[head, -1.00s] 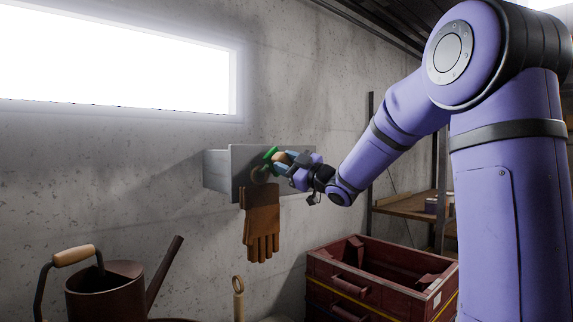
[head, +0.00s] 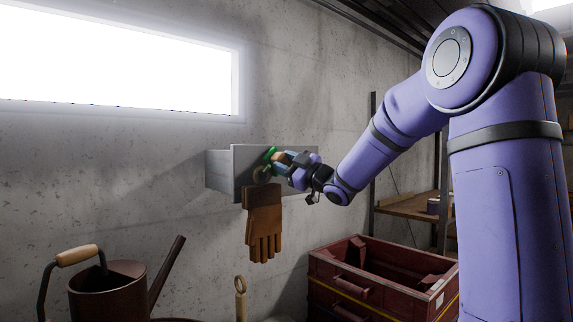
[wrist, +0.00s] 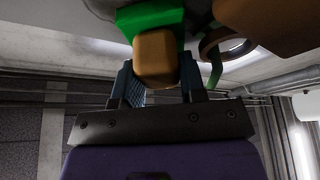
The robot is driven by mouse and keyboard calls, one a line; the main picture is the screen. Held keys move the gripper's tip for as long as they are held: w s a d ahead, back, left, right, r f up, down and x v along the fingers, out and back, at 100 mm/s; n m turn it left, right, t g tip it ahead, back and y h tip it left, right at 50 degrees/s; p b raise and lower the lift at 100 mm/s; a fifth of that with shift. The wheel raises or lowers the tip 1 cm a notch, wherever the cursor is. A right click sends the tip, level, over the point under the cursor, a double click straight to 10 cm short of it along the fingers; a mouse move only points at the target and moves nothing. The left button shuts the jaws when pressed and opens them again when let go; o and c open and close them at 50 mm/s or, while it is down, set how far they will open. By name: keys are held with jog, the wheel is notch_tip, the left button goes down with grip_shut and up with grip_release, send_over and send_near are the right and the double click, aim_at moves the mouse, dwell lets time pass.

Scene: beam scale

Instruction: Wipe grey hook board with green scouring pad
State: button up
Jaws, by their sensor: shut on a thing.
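The grey hook board (head: 243,161) is mounted on the concrete wall below the window. My gripper (head: 283,160) is in front of its face, shut on the green scouring pad (head: 270,154). In the wrist view the green pad (wrist: 150,20) lies beyond the fingers, with a tan block-like handle (wrist: 155,58) between them. The pad is at or very close to the board's face; exact contact cannot be told. A brown glove (head: 263,222) hangs from the board just below the pad. A round ring-like piece shows beside the pad.
A dark red crate (head: 318,262) stands at the lower right, beneath my arm. A brown watering can (head: 105,292) with a wooden handle is at lower left. Shelving (head: 408,207) stands behind my arm. The wall left of the board is clear.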

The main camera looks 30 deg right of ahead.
jog(key=shift+w+a, duration=0.1)
jog(key=shift+w, duration=0.2)
jog(key=w+d, duration=0.1)
jog(key=d, duration=0.6)
jog(key=shift+w+d, duration=0.15)
jog(key=shift+d, duration=0.05)
dwell(0.6)
jog(key=shift+s+a, duration=0.2)
jog(key=shift+a, duration=1.05)
jog(key=shift+s+a, duration=0.25)
jog(key=shift+a, duration=1)
jog(key=shift+s+a, duration=0.2)
jog(key=shift+a, duration=1.05)
jog(key=shift+s, duration=0.15)
jog(key=shift+s+d, duration=0.2)
jog(key=shift+s, duration=0.75)
jog(key=shift+s+d, duration=0.25)
jog(key=shift+s, duration=0.7)
jog(key=shift+s+d, duration=0.2)
jog(key=shift+s, duration=0.75)
jog(key=shift+s, duration=0.1)
